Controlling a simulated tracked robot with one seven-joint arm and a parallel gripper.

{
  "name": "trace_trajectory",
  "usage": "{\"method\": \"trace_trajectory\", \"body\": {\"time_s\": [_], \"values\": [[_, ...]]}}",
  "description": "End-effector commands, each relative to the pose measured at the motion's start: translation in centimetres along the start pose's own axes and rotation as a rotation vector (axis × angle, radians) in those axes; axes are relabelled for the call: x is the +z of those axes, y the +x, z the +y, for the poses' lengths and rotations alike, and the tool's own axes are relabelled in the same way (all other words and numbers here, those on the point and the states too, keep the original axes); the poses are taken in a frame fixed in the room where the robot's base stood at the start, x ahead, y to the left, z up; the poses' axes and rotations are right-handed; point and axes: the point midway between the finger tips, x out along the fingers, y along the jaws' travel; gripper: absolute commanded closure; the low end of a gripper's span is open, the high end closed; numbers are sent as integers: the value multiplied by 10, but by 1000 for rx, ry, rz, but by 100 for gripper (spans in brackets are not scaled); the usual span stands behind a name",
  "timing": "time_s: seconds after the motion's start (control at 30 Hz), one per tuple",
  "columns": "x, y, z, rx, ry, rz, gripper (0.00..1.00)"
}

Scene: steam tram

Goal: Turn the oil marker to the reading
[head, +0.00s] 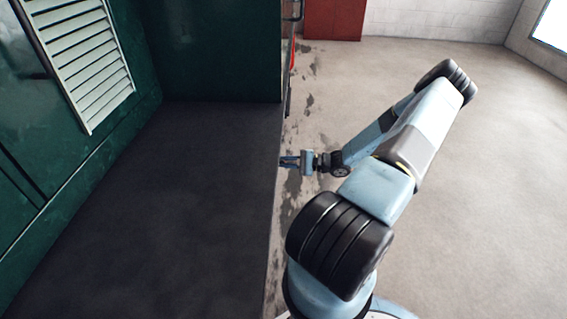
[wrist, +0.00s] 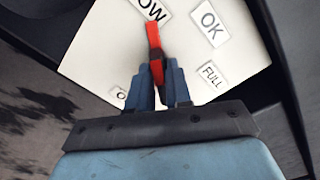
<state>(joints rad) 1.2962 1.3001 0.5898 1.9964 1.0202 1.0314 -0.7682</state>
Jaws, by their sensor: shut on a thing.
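In the wrist view, a white dial plate (wrist: 100,60) carries the labels "OK" (wrist: 209,22) and "FULL" (wrist: 210,75), a partly cut-off label ending in "OW" (wrist: 153,8), and one at the lower left mostly hidden by my gripper. The red oil marker (wrist: 154,36) points up, its tip by the "OW" label. My gripper (wrist: 160,80) is shut on the marker's dark lower part. In the head view my gripper (head: 290,161) is small, beside the edge of the dark platform; the dial and marker cannot be made out there.
A dark platform (head: 150,200) lies at left, below a green wall with a louvred vent (head: 85,60). A red box (head: 334,18) stands at the back. The pale floor (head: 500,150) at right is clear. Dark stains mark the floor beside the platform.

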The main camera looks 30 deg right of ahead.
Motion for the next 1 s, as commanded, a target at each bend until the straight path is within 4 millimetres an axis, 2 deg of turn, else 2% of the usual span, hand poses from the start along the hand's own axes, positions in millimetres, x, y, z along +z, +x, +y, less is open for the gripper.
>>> {"method": "trace_trajectory", "body": {"time_s": [0.07, 0.1, 0.3, 0.53, 0.67, 0.77, 1.0], "values": [[-2, -2, -1, -1, -3, 6, 100], [-2, -2, -1, 0, -3, 5, 79], [-1, 0, 0, 0, -1, 2, 61], [0, 0, 0, 0, 0, 0, 61], [0, -6, 0, 0, 0, 1, 61], [-1, -19, 0, 1, 0, 2, 61], [-2, -65, 0, 1, -1, 3, 61]]}}
